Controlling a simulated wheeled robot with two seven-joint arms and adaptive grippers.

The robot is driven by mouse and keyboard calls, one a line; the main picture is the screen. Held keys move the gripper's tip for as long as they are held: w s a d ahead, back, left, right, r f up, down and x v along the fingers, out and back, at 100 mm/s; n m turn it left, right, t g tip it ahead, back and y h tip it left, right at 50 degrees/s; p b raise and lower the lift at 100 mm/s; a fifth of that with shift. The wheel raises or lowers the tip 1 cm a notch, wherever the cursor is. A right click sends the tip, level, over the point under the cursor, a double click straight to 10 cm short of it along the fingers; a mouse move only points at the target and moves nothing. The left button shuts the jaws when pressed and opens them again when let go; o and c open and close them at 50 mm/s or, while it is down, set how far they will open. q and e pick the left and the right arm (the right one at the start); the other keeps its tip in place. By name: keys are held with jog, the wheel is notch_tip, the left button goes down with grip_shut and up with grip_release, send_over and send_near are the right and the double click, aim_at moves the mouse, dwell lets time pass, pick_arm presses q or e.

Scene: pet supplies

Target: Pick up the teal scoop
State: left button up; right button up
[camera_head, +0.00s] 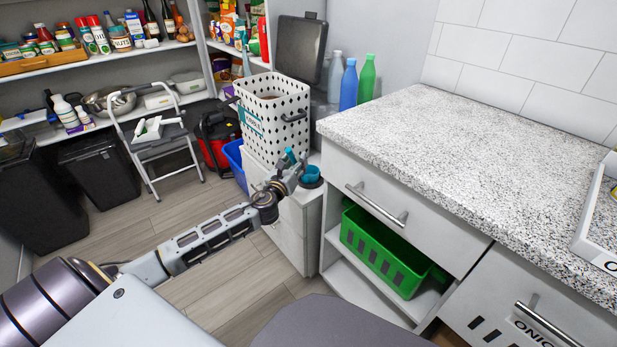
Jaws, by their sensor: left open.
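The teal scoop (311,173) shows as a small rounded teal shape at the far end of my left arm, over the top of a low white cabinet. My left gripper (298,165) is open and right beside it, overlapping it in the picture, so I cannot tell whether they touch. Another teal piece (290,156) shows just left of the fingers; I cannot tell whether it is part of the scoop. A dark round thing (313,184) lies directly under the scoop. My right gripper is out of view.
A white perforated basket (269,118) stands close behind my left gripper. The speckled counter (450,150) rises to the right, with a green crate (385,249) on the shelf below. A white cabinet (292,222) stands under the gripper. A step stool (157,150) stands left; floor between is clear.

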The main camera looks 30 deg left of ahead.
pick_arm(q)
jog(key=shift+c, duration=0.4)
grip_shut()
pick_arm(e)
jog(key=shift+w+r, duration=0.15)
pick_arm(q)
jog(key=shift+r, duration=0.1)
jog(key=shift+r, duration=0.4)
notch_tip(320, 180, up, 7)
jog(key=p, duration=0.4)
jog(key=shift+r, duration=0.1)
jog(key=shift+r+p, duration=0.5)
jog(key=shift+r, duration=0.45)
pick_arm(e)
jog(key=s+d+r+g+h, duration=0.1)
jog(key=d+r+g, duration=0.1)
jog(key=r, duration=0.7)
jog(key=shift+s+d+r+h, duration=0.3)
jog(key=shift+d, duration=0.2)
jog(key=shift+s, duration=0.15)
